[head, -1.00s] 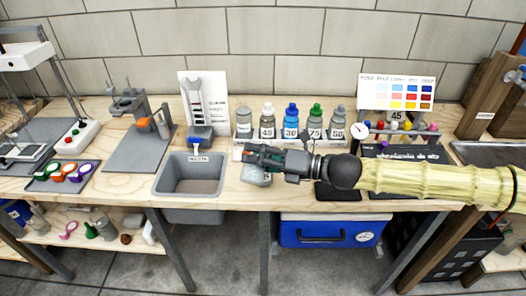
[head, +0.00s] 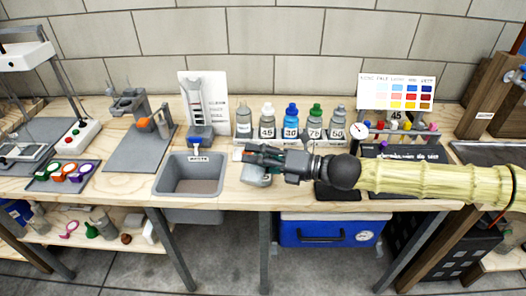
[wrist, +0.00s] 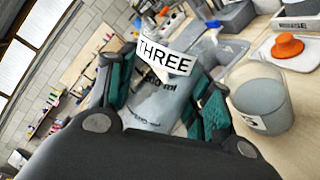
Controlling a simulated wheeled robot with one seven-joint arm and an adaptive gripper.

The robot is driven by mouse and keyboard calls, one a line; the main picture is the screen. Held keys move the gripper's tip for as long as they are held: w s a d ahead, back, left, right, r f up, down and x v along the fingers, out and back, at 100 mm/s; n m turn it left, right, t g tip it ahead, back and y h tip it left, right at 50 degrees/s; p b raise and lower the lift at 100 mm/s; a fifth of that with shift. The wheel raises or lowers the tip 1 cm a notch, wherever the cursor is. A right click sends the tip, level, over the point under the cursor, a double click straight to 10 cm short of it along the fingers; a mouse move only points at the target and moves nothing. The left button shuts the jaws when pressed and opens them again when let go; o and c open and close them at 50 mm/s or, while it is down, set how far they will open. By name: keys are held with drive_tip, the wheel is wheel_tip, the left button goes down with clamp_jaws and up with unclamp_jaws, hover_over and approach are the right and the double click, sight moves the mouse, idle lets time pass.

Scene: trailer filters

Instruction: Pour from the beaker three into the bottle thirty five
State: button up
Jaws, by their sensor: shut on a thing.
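In the wrist view, beaker three (wrist: 155,100) is a grey, see-through beaker with a white "THREE" label, tilted in the picture. My gripper (wrist: 160,92) is shut on it, with a teal finger on each side. In the head view, my gripper (head: 246,155) is over the bench just right of the sink; the beaker is mostly hidden there. I cannot make out a thirty five label.
A grey container (wrist: 262,97) with a partly hidden label is right of the held beaker in the wrist view. A grey sink (head: 189,187) is left of my gripper. A dial gauge (head: 359,130) and a colour chart (head: 396,92) stand at right.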

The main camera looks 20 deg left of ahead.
idle(0.8)
drive_tip(key=shift+w+r+m+p, duration=0.1)
drive_tip(key=shift+r+m+p, duration=0.3)
drive_tip(key=shift+m+p, duration=0.55)
idle(1.6)
drive_tip(key=shift+w+r+m+p, duration=0.2)
drive_tip(key=shift+m+p, duration=0.25)
drive_tip(key=shift+p, duration=0.65)
drive_tip(key=shift+s+f+b, duration=0.1)
drive_tip(key=shift+f+b, duration=0.35)
drive_tip(key=shift+b, duration=0.55)
drive_tip(key=shift+s+f+n+b, duration=0.15)
drive_tip(key=shift+f+n+b, duration=0.3)
drive_tip(key=shift+n+b, duration=0.7)
drive_tip(key=shift+r+n, duration=0.25)
drive_tip(key=shift+r, duration=0.05)
